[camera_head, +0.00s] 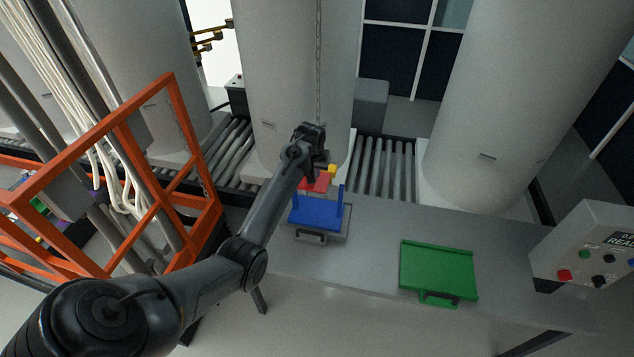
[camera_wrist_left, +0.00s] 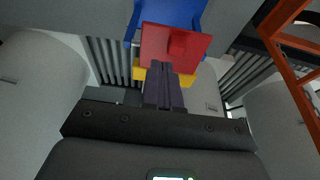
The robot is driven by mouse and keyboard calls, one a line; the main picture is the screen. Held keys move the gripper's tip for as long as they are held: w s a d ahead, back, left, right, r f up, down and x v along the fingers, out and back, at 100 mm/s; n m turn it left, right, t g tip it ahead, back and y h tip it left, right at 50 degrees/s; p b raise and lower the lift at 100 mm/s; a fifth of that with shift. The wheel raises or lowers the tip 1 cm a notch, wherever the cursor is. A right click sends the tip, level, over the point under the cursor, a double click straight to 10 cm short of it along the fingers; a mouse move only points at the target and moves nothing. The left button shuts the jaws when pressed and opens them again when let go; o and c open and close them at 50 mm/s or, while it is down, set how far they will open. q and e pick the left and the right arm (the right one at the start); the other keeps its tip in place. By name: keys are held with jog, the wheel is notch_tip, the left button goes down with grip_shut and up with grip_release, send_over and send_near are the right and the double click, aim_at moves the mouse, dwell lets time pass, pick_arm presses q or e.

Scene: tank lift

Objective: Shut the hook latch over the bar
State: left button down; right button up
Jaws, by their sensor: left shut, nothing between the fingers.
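My left gripper (camera_head: 312,176) is shut and empty, close to a red part (camera_head: 318,186) and a yellow part (camera_head: 332,169) at the table's back edge. In the left wrist view the shut fingers (camera_wrist_left: 163,70) overlap the yellow part (camera_wrist_left: 139,71) and reach the lower edge of the red plate (camera_wrist_left: 160,40), which carries a raised red block. I cannot tell whether they touch it. A blue holder (camera_head: 316,215) with two uprights stands just in front of the red part. Neither view shows clearly which piece is the hook latch or the bar, or whether they meet.
A green tray (camera_head: 438,268) lies on the grey table (camera_head: 370,235), with clear surface between it and the blue holder. A control box (camera_head: 590,245) stands at the right. An orange railing (camera_head: 120,190) is at the left. Large tanks (camera_head: 290,90) stand behind on roller conveyors (camera_head: 380,168).

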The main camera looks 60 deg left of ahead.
aim_at(318, 188)
pick_arm(q)
jog(key=x, duration=0.5)
jog(key=p+x, duration=0.1)
jog(key=x, duration=0.2)
jog(key=shift+s+d+f, duration=0.15)
jog(key=shift+s+d, duration=0.1)
jog(key=shift+s, duration=0.05)
pick_arm(e)
jog(key=shift+a+r, duration=0.15)
jog(key=shift+r, duration=0.45)
pick_arm(q)
jog(key=shift+d+f, duration=0.1)
pick_arm(e)
jog(key=shift+f, duration=0.1)
pick_arm(q)
jog(key=shift+f, duration=0.1)
jog(key=shift+b, duration=0.3)
pick_arm(e)
jog(key=shift+w+a+f, duration=0.15)
jog(key=shift+w+a, duration=0.1)
